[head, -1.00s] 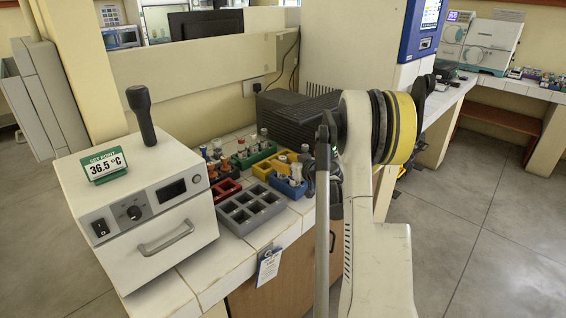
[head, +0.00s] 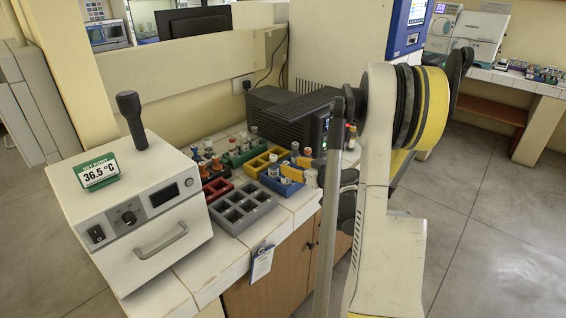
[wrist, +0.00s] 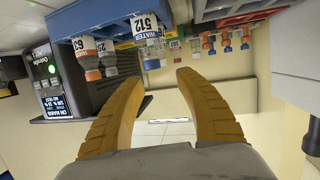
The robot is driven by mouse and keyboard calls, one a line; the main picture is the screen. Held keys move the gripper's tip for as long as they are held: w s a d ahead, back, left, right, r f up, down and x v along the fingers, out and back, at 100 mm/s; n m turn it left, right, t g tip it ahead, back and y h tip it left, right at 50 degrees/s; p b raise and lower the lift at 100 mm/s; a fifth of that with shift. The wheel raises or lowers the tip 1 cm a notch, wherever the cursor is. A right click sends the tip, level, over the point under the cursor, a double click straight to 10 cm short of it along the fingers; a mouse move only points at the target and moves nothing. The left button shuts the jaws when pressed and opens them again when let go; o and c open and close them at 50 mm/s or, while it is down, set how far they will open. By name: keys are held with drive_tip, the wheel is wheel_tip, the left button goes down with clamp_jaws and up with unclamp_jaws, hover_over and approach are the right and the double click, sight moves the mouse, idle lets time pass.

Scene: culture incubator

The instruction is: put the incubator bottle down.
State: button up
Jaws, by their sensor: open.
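My gripper (wrist: 158,78) is open, with its two tan fingers spread and nothing between them. In the wrist view, which looks upside down, a clear bottle labelled 512 WATER (wrist: 147,28) stands in a blue rack (wrist: 95,16), just beyond the fingertips and apart from them. Bottles with an orange cap (wrist: 93,75) and a grey cap (wrist: 110,70) stand in the same rack. I cannot tell which one is the incubator bottle. In the head view the blue rack (head: 283,188) stands on the bench, with my gripper (head: 300,174) close by at its right, partly hidden by my arm.
The white incubator (head: 140,220) reads 36.5 °C and its front is closed. An empty grey rack (head: 240,212) stands in front of red (head: 220,190), yellow (head: 262,163) and green (head: 236,158) racks. A dark box-shaped device (head: 290,115) stands behind. A tag (head: 262,262) hangs at the bench edge.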

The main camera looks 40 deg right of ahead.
drive_tip(key=a+r+n+g+y, duration=0.1)
drive_tip(key=a+r+g+y, duration=0.15)
drive_tip(key=a, duration=0.95)
drive_tip(key=a+r+g+y, duration=0.1)
drive_tip(key=a+r, duration=0.3)
drive_tip(key=a, duration=0.7)
drive_tip(key=s+a+g+h, duration=0.1)
drive_tip(key=s+a+g, duration=0.3)
drive_tip(key=s+a, duration=1.2)
drive_tip(key=s, duration=0.3)
drive_tip(key=shift+s+a+r+h, duration=0.25)
drive_tip(key=shift+a+r+h, duration=0.05)
drive_tip(key=shift+r+h, duration=0.05)
